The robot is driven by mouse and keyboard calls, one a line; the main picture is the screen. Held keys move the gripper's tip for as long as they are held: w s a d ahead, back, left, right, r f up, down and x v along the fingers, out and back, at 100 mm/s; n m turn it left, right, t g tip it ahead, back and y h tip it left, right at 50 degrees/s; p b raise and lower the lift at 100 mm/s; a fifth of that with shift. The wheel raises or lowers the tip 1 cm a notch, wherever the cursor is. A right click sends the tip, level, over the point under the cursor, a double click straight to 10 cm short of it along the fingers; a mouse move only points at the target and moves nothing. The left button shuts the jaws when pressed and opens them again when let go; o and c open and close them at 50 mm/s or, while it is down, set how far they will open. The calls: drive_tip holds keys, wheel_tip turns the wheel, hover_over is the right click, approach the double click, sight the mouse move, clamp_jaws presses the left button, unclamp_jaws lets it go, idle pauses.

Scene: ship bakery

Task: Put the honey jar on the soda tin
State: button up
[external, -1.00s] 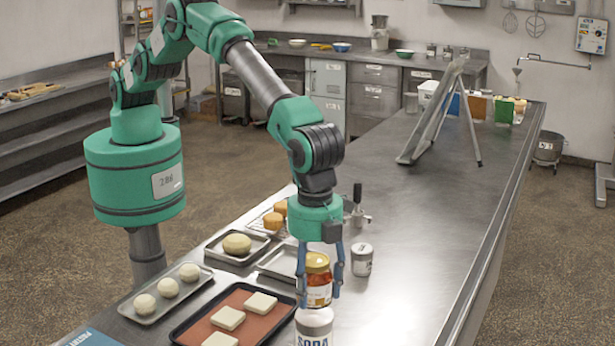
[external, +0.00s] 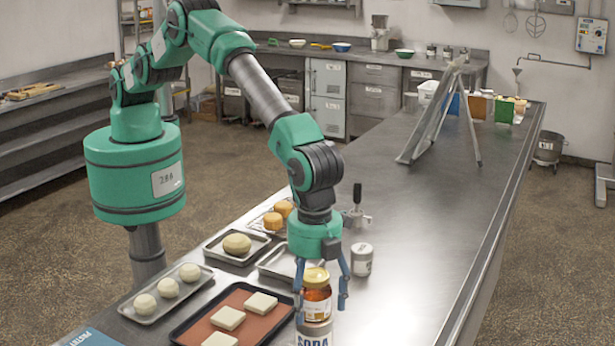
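The honey jar (external: 317,300), amber with a yellow lid, is upright on top of the soda tin (external: 314,336). The tin is white and lettered SODA, and its lower part is cut off by the bottom edge of the external view. The jar's base looks in contact with the tin's top. My gripper (external: 321,304) is around the jar from above, with one blue finger on each side. Its fingers are spread wider than the jar, with a clear gap on the right side, so it looks open. The left finger is close to the jar, and contact there is hard to tell.
A small white-labelled tin (external: 361,260) stands right of my gripper. Left are an empty tray (external: 277,262), a dough tray (external: 216,250) and a red-lined tray (external: 254,322) with pale squares. A tilted metal stand (external: 432,115) is farther back. The counter's right side is clear.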

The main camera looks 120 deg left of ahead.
drive_tip(key=shift+r, duration=0.1)
wheel_tip(320, 180, up, 12)
drive_tip(key=shift+r+b, duration=0.1)
drive_tip(key=shift+b, duration=0.65)
idle(0.7)
